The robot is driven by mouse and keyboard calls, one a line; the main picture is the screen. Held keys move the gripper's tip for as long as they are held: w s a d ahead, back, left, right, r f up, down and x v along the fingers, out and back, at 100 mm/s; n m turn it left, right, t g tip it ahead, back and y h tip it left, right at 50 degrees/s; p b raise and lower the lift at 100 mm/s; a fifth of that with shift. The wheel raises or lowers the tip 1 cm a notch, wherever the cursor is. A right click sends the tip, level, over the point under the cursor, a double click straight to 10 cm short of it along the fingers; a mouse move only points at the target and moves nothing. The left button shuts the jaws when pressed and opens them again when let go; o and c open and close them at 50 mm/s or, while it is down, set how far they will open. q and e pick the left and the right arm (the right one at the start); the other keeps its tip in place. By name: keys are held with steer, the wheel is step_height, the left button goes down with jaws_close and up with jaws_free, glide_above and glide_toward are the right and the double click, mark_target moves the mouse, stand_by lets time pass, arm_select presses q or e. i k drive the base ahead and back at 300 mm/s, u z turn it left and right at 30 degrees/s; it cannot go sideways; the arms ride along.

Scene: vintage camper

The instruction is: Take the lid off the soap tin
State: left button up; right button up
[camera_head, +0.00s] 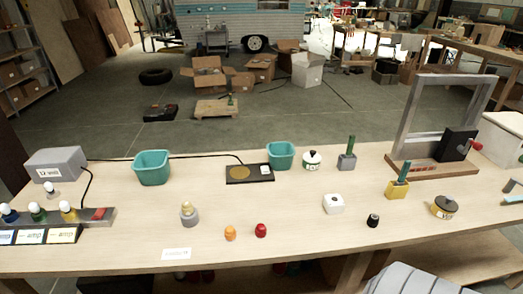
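I cannot tell for certain which item is the soap tin. A low round tin with a dark, knobbed lid (444,205) and a yellowish side stands on the right of the workbench. A white and green round tin with a knobbed top (312,161) stands at the back, right of the middle. The lids on both round tins look seated.
The wooden workbench (120,235) holds teal bins (151,168), a black pad (250,174), a yellow block with a green-handled tool (397,188) and a tall grey frame (410,125). Small orange (230,233) and red (261,230) pieces lie near the front. The front middle is mostly clear.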

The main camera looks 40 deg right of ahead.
mark_target(312, 157)
steer(key=u, duration=1.45)
steer(key=k, duration=1.95)
steer(key=z, duration=1.2)
